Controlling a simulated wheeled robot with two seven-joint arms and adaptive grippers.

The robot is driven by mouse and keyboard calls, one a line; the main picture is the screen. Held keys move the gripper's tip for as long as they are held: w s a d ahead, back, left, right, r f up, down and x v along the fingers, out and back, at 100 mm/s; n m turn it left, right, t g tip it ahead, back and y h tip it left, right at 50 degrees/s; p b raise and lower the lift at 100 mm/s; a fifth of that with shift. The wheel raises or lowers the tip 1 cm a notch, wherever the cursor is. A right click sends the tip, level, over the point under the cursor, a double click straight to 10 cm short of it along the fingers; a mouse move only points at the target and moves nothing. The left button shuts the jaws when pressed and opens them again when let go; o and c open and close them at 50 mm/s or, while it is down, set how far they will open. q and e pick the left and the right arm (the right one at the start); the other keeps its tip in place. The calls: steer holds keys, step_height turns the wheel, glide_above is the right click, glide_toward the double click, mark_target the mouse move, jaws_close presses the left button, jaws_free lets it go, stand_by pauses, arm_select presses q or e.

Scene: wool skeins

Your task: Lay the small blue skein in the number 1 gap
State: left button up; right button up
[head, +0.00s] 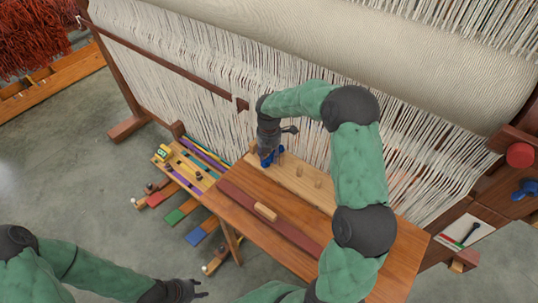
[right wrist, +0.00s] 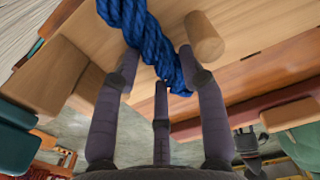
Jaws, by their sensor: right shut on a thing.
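The small blue skein (head: 267,159) is held by my right gripper (head: 269,153), at the left end of a pale peg board (head: 305,191) on the table. In the right wrist view the blue skein (right wrist: 150,40) is a twisted rope passing between the fingers (right wrist: 158,62), above or against the board; contact is unclear. A round wooden peg (right wrist: 205,38) stands just right of it and a thicker wooden block (right wrist: 48,75) lies to its left. No gap number is legible. My left gripper (head: 190,290) is empty and appears open, low at the front, away from the table.
The wooden table (head: 262,185) carries a dark red strip (head: 270,219) with a small wooden piece (head: 265,212) on it. A loom with white warp threads (head: 200,70) rises behind. A rack of coloured slats (head: 190,165) lies left. Another blue skein (head: 525,188) is at far right.

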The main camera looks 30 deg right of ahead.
steer(key=shift+f, duration=0.2)
steer(key=o, duration=0.7)
steer(key=shift+o, duration=0.2)
steer(key=shift+r, duration=0.1)
step_height(320, 180, up, 12)
steer(key=p, duration=0.2)
steer(key=shift+p, duration=0.3)
steer(key=shift+r, duration=0.15)
